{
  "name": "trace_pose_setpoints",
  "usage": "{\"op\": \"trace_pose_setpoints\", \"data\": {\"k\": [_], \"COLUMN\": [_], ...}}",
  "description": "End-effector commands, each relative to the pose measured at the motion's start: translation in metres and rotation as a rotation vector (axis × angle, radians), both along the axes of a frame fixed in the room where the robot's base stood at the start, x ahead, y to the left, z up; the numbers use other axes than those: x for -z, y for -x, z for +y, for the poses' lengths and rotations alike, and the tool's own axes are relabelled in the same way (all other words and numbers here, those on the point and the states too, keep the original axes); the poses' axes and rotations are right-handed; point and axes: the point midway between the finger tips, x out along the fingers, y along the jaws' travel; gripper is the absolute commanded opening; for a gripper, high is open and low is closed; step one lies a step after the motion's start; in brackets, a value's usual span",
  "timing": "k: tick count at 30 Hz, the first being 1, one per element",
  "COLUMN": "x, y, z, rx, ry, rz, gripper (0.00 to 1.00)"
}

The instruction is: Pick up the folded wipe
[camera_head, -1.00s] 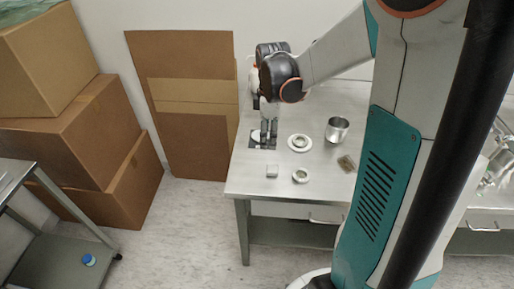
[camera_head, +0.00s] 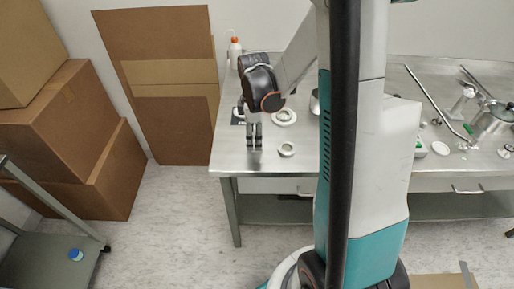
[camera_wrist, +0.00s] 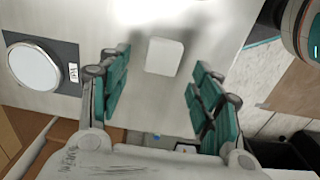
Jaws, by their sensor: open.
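The folded wipe (camera_wrist: 164,57) is a small white square with rounded corners, lying flat on the steel table. In the wrist view it sits between the lines of my two fingers and a little beyond their tips, touching neither. My gripper (camera_wrist: 160,92) is open and empty, with green-padded fingers well apart. The height of the fingertips above the table is hard to tell.
A bottle (camera_head: 235,50) stands behind.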

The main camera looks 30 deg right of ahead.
Motion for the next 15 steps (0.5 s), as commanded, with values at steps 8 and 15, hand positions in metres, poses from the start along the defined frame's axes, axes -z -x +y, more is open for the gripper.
{"op": "trace_pose_setpoints", "data": {"k": [8,15], "x": [0.028,0.027], "y": [0.001,0.001], "z": [0.000,0.000], "rx": [0.000,0.000], "ry": [0.000,0.000], "rz": [0.000,0.000], "gripper": [0.58,0.38]}}
